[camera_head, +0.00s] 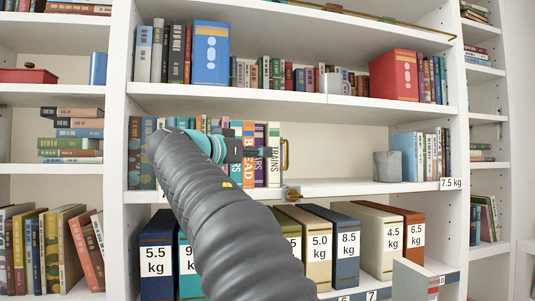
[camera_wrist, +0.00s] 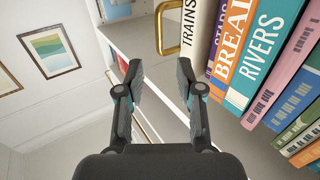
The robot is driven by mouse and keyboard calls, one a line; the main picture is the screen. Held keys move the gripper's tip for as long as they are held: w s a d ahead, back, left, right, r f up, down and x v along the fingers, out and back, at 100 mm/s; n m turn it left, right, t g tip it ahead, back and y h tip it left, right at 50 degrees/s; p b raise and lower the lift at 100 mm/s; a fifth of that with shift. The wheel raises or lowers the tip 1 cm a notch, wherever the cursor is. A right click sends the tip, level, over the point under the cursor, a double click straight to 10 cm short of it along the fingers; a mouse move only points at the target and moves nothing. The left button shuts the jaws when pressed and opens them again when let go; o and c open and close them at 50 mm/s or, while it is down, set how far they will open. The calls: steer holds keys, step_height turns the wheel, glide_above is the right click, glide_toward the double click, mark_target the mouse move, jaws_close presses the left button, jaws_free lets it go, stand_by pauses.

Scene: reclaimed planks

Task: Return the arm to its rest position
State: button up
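My arm (camera_head: 215,215) reaches up from the bottom of the head view to the middle shelf. My gripper (camera_head: 240,150) is at its end, in front of a row of upright books. In the wrist view my gripper (camera_wrist: 158,75) has its two fingers apart with nothing between them. The spines marked TRAINS (camera_wrist: 190,22), BREAD (camera_wrist: 233,45) and RIVERS (camera_wrist: 262,50) stand to the right of the fingers. The TRAINS book also shows in the head view (camera_head: 273,155). My arm hides part of the shelf and some books.
A brass bookend (camera_head: 285,156) stands right of the TRAINS book. The middle shelf (camera_head: 335,188) is bare up to a grey block (camera_head: 387,166). Labelled thick binders (camera_head: 318,245) fill the shelf below. A white upright (camera_head: 117,130) bounds the bay at left.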

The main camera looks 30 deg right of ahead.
steer(key=shift+s+a, duration=0.15)
steer(key=shift+a, duration=0.1)
stand_by(0.3)
steer(key=s+a+f+n+y+p, duration=0.1)
steer(key=s+a+f+n+y, duration=0.3)
steer(key=s+f, duration=0.5)
steer(key=s+a+f+n+y+p, duration=0.1)
steer(key=s+a+f+n+y, duration=0.4)
steer(key=f, duration=1.5)
steer(key=s+a+f+n+g+y+p, duration=0.1)
steer(key=s+a+f+n+y, duration=0.3)
steer(key=s+f, duration=1)
steer(key=s+y, duration=0.1)
steer(key=y, duration=0.2)
steer(key=shift+a+f+n+y+p, duration=0.15)
steer(key=shift+f+n+y+p, duration=0.15)
steer(key=shift+f+p, duration=0.1)
steer(key=shift+o, duration=0.4)
